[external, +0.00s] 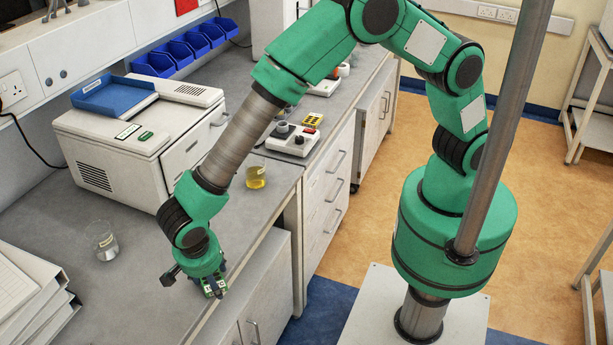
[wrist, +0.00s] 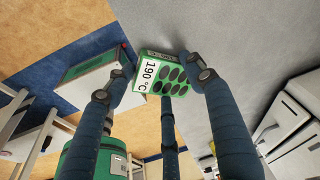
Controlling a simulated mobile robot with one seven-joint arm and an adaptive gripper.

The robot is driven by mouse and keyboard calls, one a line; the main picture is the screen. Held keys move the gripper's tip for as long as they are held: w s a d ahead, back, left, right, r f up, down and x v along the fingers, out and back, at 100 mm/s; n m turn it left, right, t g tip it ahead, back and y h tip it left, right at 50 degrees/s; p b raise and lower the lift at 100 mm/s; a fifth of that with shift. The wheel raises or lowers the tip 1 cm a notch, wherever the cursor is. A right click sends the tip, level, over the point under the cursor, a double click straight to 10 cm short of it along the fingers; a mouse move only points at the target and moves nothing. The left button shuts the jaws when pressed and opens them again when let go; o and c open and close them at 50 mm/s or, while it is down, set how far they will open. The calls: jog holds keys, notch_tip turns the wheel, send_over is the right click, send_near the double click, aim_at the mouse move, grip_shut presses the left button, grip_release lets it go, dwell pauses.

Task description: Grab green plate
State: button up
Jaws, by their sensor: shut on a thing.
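The green plate (wrist: 181,72) is a small block with several dark oval wells and a white label reading "190 °C". In the wrist view it sits between the fingers of my gripper (wrist: 160,76), which is shut on it. In the external view my gripper (external: 214,282) points down near the front edge of the grey bench (external: 140,285). The plate shows there only as a small green piece at the fingertips, partly hidden. I cannot tell whether it touches the bench.
A white machine with a blue tray (external: 140,135) is at the back. White binders (external: 30,300) lie at the front left.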

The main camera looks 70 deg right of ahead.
jog(key=shift+r, duration=0.1)
jog(key=shift+c, duration=0.4)
jog(key=shift+r, duration=0.4)
notch_tip(320, 180, up, 3)
jog(key=shift+s+d+f+p, duration=0.1)
jog(key=shift+s+d+p, duration=0.05)
jog(key=shift+p, duration=0.2)
jog(key=s+d+r, duration=0.1)
jog(key=s+d, duration=0.9)
jog(key=s, duration=0.1)
jog(key=shift+s+d+p, duration=0.2)
jog(key=shift+d+p, duration=0.15)
jog(key=shift+p, duration=0.05)
jog(key=shift+r, duration=0.1)
